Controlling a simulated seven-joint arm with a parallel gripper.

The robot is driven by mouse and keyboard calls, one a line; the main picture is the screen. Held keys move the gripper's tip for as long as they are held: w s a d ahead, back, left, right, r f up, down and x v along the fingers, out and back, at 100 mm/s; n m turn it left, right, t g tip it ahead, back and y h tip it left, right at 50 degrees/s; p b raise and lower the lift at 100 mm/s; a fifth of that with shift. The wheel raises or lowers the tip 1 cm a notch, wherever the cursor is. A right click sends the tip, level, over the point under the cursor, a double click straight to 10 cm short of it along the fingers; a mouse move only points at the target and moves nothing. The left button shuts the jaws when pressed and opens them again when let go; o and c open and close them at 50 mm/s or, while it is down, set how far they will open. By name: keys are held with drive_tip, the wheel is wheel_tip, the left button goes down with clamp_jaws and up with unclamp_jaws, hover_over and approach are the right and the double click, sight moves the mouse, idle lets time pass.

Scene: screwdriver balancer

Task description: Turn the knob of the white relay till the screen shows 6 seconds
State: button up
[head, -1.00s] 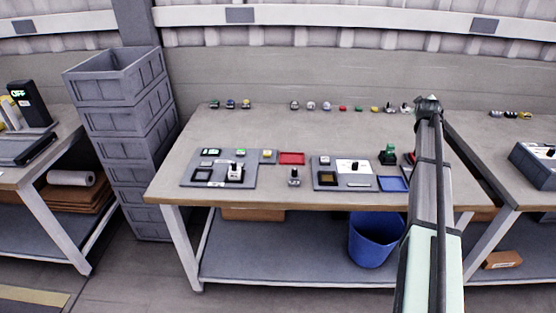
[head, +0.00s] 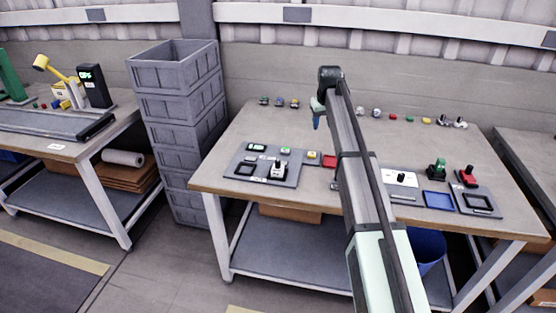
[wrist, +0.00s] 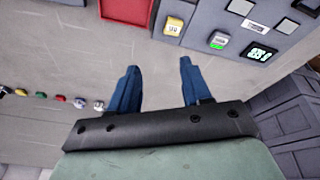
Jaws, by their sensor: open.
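My gripper (head: 317,118) hangs above the back middle of the table. In the wrist view its two blue fingers are apart and empty (wrist: 157,75). A small dark screen with green digits (head: 257,147) sits at that board's back edge. It also shows in the wrist view (wrist: 260,52), where the digits are not clearly readable. A white panel with a black knob (head: 400,177) stands farther right.
A green-lit white piece (wrist: 218,40) and a yellow piece (wrist: 174,26) sit near the screen. A red tray (wrist: 127,9) lies beside the board, and a blue tray (head: 439,200) farther right. Grey crates (head: 172,75) are stacked left. Small parts line the back.

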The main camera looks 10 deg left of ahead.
sight(278, 161)
drive_tip(key=s+a+r+g, duration=0.25)
drive_tip(key=s+a, duration=0.75)
drive_tip(key=a, duration=0.5)
drive_tip(key=shift+g+h, duration=0.3)
drive_tip(key=shift+g, duration=0.15)
drive_tip(key=f, duration=1.4)
drive_tip(key=shift+s+d+f, duration=0.2)
drive_tip(key=shift+f, duration=0.05)
clamp_jaws()
